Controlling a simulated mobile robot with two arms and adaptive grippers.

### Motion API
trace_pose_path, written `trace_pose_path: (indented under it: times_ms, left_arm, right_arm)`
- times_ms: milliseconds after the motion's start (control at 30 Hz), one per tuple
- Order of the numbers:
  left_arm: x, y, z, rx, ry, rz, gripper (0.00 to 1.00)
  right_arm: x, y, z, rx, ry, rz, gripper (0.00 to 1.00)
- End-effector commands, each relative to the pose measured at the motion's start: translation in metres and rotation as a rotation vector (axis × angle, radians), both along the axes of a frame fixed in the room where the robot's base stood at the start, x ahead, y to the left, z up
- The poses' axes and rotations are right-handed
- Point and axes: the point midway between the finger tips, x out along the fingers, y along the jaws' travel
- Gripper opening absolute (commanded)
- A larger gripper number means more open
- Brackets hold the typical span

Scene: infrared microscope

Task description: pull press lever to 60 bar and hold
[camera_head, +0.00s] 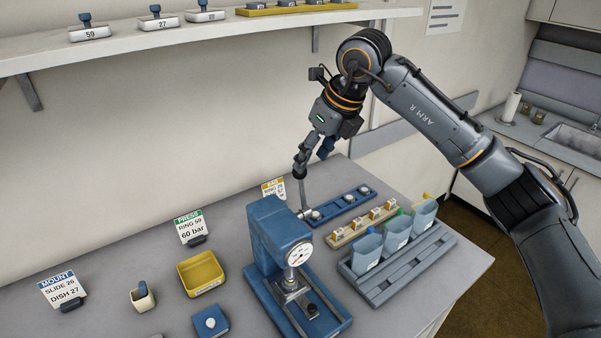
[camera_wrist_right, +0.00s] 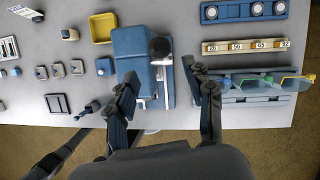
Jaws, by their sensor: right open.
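The blue press (camera_head: 268,235) stands on the bench with a round white dial gauge (camera_head: 299,254) on its front; the needle is too small to read. The press lever (camera_head: 306,197) rises steeply from the press's side, its top beside my right gripper's fingers. My right gripper (camera_head: 312,160) is open above the press. In the wrist view the lever's dark round knob (camera_wrist_right: 160,47) shows between and beyond the two fingers; I see no contact. A dark jointed part at the lower left of the wrist view looks like my left gripper (camera_wrist_right: 88,110); its opening is unclear.
A green-topped card (camera_head: 192,228) reads PRESS, RING 59, 60 bar. A yellow tray (camera_head: 202,272) lies left of the press. A wall shelf (camera_head: 200,35) runs above.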

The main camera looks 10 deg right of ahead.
Motion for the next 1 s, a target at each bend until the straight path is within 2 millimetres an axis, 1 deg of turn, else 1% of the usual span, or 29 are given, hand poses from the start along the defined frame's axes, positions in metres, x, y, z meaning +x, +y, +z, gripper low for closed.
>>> trace_pose_path:
  times_ms: [33, 67, 167, 267, 300, 400, 467, 533, 833, 867, 900, 967, 1000]
  left_arm:
    - [-0.005, 0.000, 0.009, 0.001, 0.007, 0.000, 0.00]
    - [-0.007, 0.000, 0.011, 0.000, 0.009, 0.000, 0.00]
    - [-0.005, 0.000, 0.019, 0.000, 0.005, 0.000, 0.00]
    - [0.009, -0.001, 0.025, -0.002, -0.013, -0.001, 0.00]
    - [0.016, -0.001, 0.028, -0.003, -0.024, -0.001, 0.00]
    - [0.031, -0.003, 0.033, -0.005, -0.049, -0.001, 0.00]
    - [0.035, -0.003, 0.034, -0.007, -0.054, -0.001, 0.00]
    - [0.034, -0.003, 0.035, -0.006, -0.052, -0.001, 0.00]
    - [0.015, -0.002, 0.033, -0.003, -0.024, -0.001, 0.00]
    - [0.014, -0.002, 0.033, -0.003, -0.022, -0.001, 0.00]
    - [0.014, -0.002, 0.033, -0.002, -0.021, -0.001, 0.00]
    - [0.014, -0.002, 0.033, -0.003, -0.021, -0.001, 0.00]
    - [0.014, -0.002, 0.033, -0.003, -0.021, 0.000, 0.00]
  right_arm:
    - [0.003, 0.003, -0.009, 0.000, 0.007, 0.002, 0.53]
    - [0.005, 0.005, -0.015, -0.001, 0.006, 0.001, 0.53]
    - [0.011, 0.010, -0.034, 0.000, 0.006, 0.000, 0.53]
    - [0.016, 0.014, -0.051, 0.000, 0.006, 0.000, 0.53]
    - [0.018, 0.016, -0.055, 0.001, 0.004, 0.000, 0.53]
    - [0.022, 0.018, -0.066, 0.002, 0.002, 0.001, 0.53]
    - [0.024, 0.019, -0.071, 0.001, 0.002, 0.001, 0.53]
    - [0.025, 0.020, -0.075, 0.001, 0.002, 0.001, 0.53]
    - [0.025, 0.020, -0.077, 0.001, 0.000, 0.000, 0.53]
    - [0.025, 0.020, -0.077, 0.001, 0.000, 0.000, 0.46]
    - [0.025, 0.020, -0.077, 0.001, 0.000, 0.000, 0.38]
    - [0.025, 0.020, -0.077, 0.001, 0.000, 0.000, 0.26]
    - [0.025, 0.020, -0.077, 0.001, 0.000, 0.000, 0.18]
